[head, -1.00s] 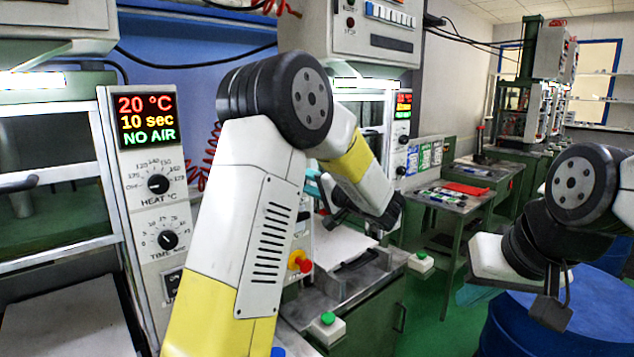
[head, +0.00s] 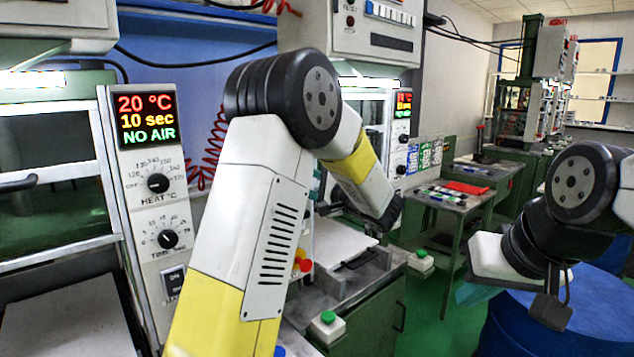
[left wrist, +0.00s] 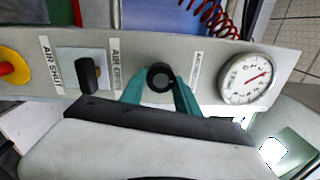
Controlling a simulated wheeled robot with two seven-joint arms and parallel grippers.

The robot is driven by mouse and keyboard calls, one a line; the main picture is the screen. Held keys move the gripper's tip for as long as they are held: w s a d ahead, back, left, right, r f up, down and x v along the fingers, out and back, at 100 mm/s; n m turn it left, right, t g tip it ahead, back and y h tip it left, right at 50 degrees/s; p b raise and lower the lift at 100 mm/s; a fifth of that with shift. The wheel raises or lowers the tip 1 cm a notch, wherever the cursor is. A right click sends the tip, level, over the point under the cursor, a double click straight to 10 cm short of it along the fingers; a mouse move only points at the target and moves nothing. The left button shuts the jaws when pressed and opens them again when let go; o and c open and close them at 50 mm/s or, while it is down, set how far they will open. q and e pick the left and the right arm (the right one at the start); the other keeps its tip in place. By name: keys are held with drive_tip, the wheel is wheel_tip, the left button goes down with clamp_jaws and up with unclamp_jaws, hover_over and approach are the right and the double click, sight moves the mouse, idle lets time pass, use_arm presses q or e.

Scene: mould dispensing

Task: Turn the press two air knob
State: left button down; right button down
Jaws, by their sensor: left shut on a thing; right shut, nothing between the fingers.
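The black round air knob (left wrist: 160,77) sits on the grey panel in the left wrist view. The teal fingers of my left gripper (left wrist: 160,90) are on either side of it and shut on it. The knob's pointer and exact angle are hard to make out. In the head view my left arm hides the knob and most of this gripper. The second press's display (head: 403,103) is small and partly unreadable. My right gripper (head: 467,294) is shut and empty at the right, near a blue drum.
A pressure gauge (left wrist: 248,78) is right of the knob; a black lever switch (left wrist: 88,74) and a red-yellow button (left wrist: 10,68) are left. The first press's display (head: 147,118) reads NO AIR. A blue drum (head: 590,315) stands at the lower right.

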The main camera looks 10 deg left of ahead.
use_arm(q)
drive_tip(key=shift+f, duration=0.1)
drive_tip(key=c, duration=0.9)
unclamp_jaws()
drive_tip(key=v, duration=0.8)
